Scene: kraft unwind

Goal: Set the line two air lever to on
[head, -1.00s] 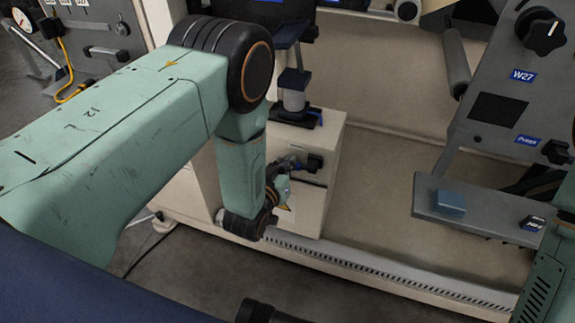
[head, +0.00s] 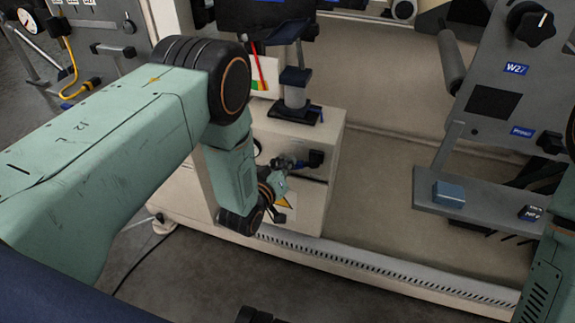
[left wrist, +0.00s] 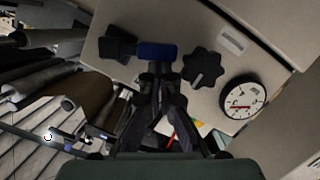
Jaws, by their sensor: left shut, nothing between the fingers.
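In the left wrist view, a blue lever handle (left wrist: 155,50) sits on a cream panel, just past the tips of my left gripper (left wrist: 158,68). The gripper's dark fingers are shut and empty. I cannot tell whether the tips touch the handle. In the head view, my left gripper (head: 284,165) is at the front of a cream cabinet (head: 318,140), close to a black part (head: 316,158) on that face. My arm and wrist hide part of the cabinet, and no line label can be read. My right gripper is out of view.
In the left wrist view, a black star knob (left wrist: 203,67) and a round gauge (left wrist: 243,97) lie right of the blue handle. In the head view, a grey panel (head: 495,100) with a shelf stands at the right. A slotted rail (head: 385,272) runs along the floor.

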